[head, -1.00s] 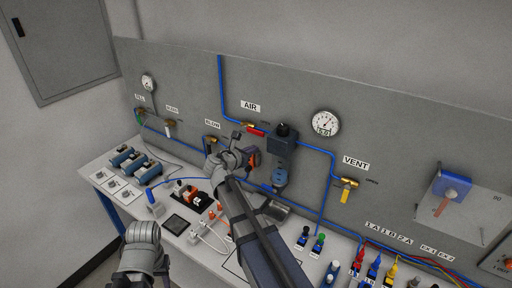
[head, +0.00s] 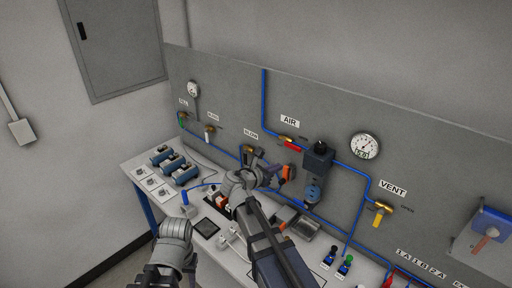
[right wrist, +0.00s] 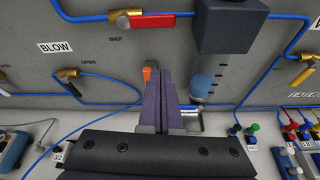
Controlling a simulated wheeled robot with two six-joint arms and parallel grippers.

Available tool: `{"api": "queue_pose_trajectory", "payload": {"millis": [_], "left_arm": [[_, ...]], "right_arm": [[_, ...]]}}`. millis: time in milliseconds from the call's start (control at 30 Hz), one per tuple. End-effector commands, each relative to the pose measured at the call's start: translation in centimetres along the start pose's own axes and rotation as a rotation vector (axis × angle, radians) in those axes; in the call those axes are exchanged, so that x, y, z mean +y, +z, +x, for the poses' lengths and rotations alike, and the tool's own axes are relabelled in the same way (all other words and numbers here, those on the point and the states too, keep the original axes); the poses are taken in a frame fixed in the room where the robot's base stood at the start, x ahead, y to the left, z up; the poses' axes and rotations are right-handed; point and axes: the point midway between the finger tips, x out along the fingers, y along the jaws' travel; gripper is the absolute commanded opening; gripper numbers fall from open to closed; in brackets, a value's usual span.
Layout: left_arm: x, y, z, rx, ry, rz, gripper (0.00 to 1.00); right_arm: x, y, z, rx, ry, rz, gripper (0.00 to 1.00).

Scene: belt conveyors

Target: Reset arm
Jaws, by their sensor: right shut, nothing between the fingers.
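My right gripper (head: 284,174) is in front of the grey panel, just left of the air filter regulator (head: 318,160). In the right wrist view it (right wrist: 165,95) is shut, with its dark fingers together and nothing held between them. An orange patch shows at its tip. My right arm reaches up from the bottom middle of the head view and hides part of the bench. Part of my left arm shows at the lower left of the head view. Its gripper is not in view.
The panel (head: 240,90) carries blue tubing, gauges (head: 365,146), a red AIR valve handle (head: 292,145) and a yellow VENT handle (head: 379,216). A grey cabinet (head: 115,45) hangs on the wall.

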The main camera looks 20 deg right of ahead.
Motion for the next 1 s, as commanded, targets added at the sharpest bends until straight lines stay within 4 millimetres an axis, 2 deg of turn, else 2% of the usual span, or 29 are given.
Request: {"api": "queue_pose_trajectory", "payload": {"millis": [133,233,267,367,400,500,600,700,833,1000], "left_arm": [[0.0,0.0,0.3,0.0,0.0,0.0,0.45],[0.1,-0.1,1.4,0.0,0.0,0.001,0.45],[0.2,-0.1,1.9,0.0,0.0,0.002,0.45],[0.3,-0.2,3.8,0.0,-0.001,0.004,0.45],[0.4,-0.3,4.5,0.0,-0.001,0.004,0.45],[0.6,-0.4,6.3,0.0,-0.001,0.007,0.45],[0.7,-0.5,7.8,0.0,-0.002,0.009,0.45],[0.8,-0.5,9.1,0.0,-0.002,0.011,0.45],[0.9,-0.6,10.1,0.0,-0.003,0.013,0.45],[1.0,-0.6,10.6,0.0,-0.003,0.014,0.45]], "right_arm": [[-0.2,-0.7,-0.1,0.015,-0.003,0.028,0.0],[-1.0,-3.7,-1.0,0.085,-0.023,0.158,0.0],[-1.4,-5.1,-1.4,0.119,-0.037,0.221,0.0],[-2.9,-10.9,-3.6,0.263,-0.12,0.485,0.0],[-3.6,-13.5,-4.8,0.326,-0.171,0.599,0.0],[-5.3,-19.5,-8.2,0.464,-0.332,0.862,0.0],[-7.0,-24.6,-12.0,0.568,-0.526,1.078,0.0],[-8.5,-28.6,-15.7,0.629,-0.724,1.232,0.0],[-10.0,-31.8,-19.4,0.655,-0.934,1.352,0.0],[-10.9,-33.3,-22.0,0.654,-1.077,1.415,0.0]]}}
